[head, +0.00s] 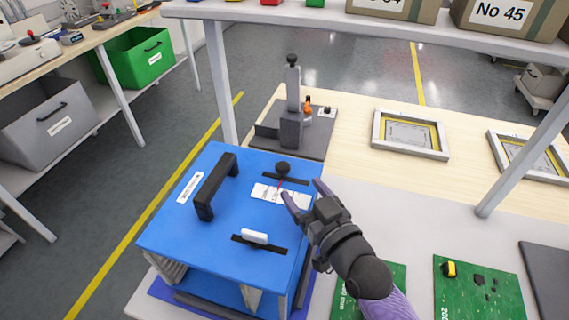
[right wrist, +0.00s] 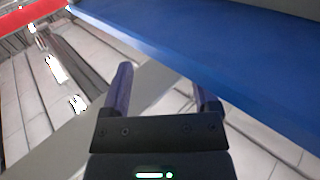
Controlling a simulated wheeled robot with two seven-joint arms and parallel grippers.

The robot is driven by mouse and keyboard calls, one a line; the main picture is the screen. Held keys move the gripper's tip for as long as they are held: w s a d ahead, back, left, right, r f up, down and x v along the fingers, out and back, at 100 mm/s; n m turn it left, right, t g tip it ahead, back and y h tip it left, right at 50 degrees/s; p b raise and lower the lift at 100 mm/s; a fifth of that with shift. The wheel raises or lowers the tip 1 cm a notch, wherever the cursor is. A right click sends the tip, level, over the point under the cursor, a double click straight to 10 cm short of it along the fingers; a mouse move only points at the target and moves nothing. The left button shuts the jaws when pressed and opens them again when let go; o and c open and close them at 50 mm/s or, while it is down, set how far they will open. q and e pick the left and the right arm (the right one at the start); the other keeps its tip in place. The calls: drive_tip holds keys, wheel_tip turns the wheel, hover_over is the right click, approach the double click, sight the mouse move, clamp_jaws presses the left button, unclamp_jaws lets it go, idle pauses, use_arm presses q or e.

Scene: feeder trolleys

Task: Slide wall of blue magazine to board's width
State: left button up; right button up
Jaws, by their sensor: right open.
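The blue magazine (head: 225,222) stands on the light bench in the head view. Its top carries a black handle, a black ball knob (head: 283,168) at one slot and a white knob (head: 254,236) at another. Inside, below the top, a light wall edge (head: 250,299) shows in part; most of the inside is hidden. My right gripper (head: 301,189) is open and empty at the magazine's right edge, near the black knob, apart from it. In the right wrist view its fingers (right wrist: 164,80) have nothing between them, and a blue panel (right wrist: 210,50) lies beyond. My left gripper is not in view.
Green circuit boards (head: 476,288) lie at the front right, one partly behind my right arm. A grey post device (head: 291,125) stands behind the magazine. Framed fixtures (head: 445,154) lie on the bench. A shelf (head: 330,17) on legs crosses above.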

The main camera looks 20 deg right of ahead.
sight(287, 171)
drive_tip(key=w, duration=0.3)
drive_tip(key=w+a+b, duration=0.1)
drive_tip(key=w, duration=0.2)
drive_tip(key=shift+w+a, duration=0.15)
clamp_jaws()
idle(1.2)
